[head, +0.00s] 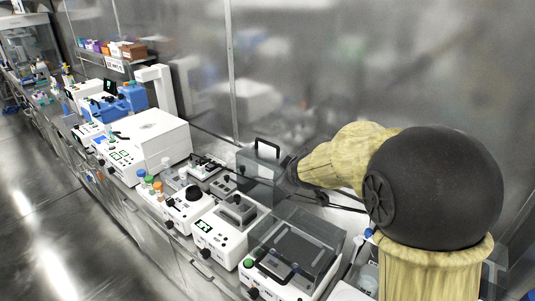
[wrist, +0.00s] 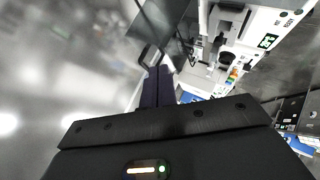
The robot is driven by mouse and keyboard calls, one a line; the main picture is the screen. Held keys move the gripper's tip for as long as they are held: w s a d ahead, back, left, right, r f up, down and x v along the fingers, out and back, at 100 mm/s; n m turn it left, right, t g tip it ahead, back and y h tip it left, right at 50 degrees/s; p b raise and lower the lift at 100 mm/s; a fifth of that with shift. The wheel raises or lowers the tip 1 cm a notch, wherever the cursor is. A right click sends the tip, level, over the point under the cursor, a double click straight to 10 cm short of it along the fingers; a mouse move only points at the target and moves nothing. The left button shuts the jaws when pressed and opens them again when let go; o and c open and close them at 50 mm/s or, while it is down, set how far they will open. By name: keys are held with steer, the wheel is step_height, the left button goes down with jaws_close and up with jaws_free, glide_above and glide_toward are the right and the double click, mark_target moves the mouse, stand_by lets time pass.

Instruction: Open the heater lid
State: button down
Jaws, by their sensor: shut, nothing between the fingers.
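The heater (head: 213,236) is a white bench unit with a green display and a dark block on top. Its clear smoky lid (head: 262,170) stands raised behind the block, with a black handle (head: 267,145) at its top edge. My gripper (wrist: 160,70) is shut and empty, pointing at the handle and lid in the wrist view. The handle (wrist: 150,57) shows right by the fingertips; I cannot tell whether they touch. In the head view, my wrist comes in from the right beside the lid, and the fingertips are hard to make out. The heater (wrist: 275,25) also shows at upper right in the wrist view.
A second unit with a flat clear lid (head: 305,237) and black handle stands to the right, under my arm. A white stirrer-like unit (head: 187,208) and bottles stand to the left. A metal wall rises behind the bench; the aisle floor in front is clear.

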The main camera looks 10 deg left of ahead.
steer(key=s+d+f+m+g+h, duration=0.1)
steer(key=s+d+f+m+g, duration=0.2)
steer(key=s+d, duration=0.6)
steer(key=s+d+f+m+g+h, duration=0.2)
steer(key=s+d+f+m, duration=0.6)
steer(key=s, duration=0.8)
steer(key=shift+s+d+m+g, duration=0.25)
steer(key=shift+d+m+g, duration=0.45)
steer(key=shift+g, duration=0.5)
steer(key=shift+f, duration=0.1)
